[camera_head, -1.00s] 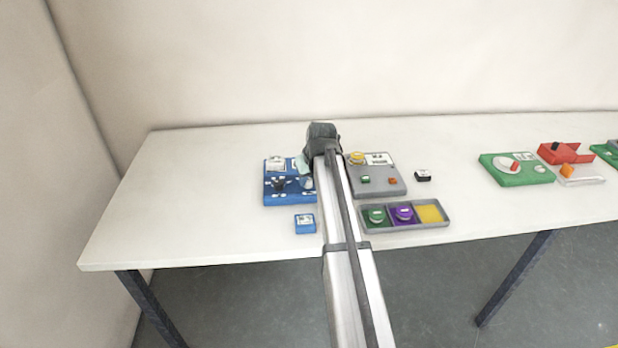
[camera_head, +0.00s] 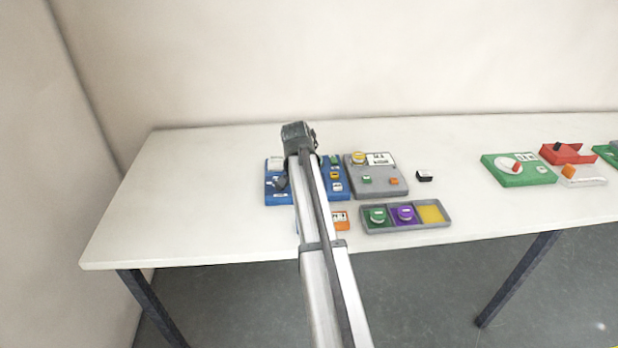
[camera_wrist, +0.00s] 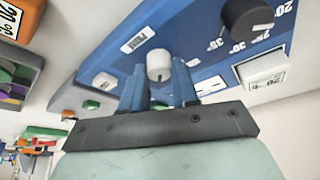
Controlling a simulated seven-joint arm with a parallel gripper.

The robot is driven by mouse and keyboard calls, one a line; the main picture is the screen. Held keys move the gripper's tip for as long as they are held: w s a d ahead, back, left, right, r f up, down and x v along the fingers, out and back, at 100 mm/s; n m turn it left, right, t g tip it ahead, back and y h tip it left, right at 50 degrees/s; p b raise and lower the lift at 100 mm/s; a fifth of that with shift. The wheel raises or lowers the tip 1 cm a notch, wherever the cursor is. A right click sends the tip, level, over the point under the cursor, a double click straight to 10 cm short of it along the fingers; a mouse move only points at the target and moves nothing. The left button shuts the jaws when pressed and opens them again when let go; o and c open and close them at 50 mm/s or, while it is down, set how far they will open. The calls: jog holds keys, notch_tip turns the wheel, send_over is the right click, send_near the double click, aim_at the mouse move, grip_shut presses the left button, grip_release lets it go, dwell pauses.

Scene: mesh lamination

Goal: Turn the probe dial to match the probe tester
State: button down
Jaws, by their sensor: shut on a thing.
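The blue panel (camera_head: 271,196) lies on the table below my gripper (camera_head: 298,136). In the wrist view, the blue panel (camera_wrist: 205,24) carries a white knob (camera_wrist: 158,62) and a black dial (camera_wrist: 247,19) ringed by degree marks. A white display (camera_wrist: 264,74) stands beside the black dial, its reading partly cut off and unclear. My gripper (camera_wrist: 160,72) is shut on the white knob, one finger on each side. In the head view the black dial (camera_head: 281,184) shows left of my arm, and the arm hides the white knob.
A grey panel (camera_head: 378,184) and a grey tray (camera_head: 405,224) lie to the right. An orange block (camera_head: 341,221) sits in front, close to my arm. A small black block (camera_head: 424,176) and a green panel (camera_head: 519,178) lie farther right. The table's left is clear.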

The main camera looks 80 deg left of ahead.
jog(key=shift+d+m, duration=0.1)
jog(key=shift+m, duration=0.5)
jog(key=c, duration=0.8)
grip_release()
jog(key=shift+c, duration=0.2)
jog(key=shift+s+r, duration=0.1)
jog(key=v, duration=1.3)
jog(key=shift+s+r, duration=0.25)
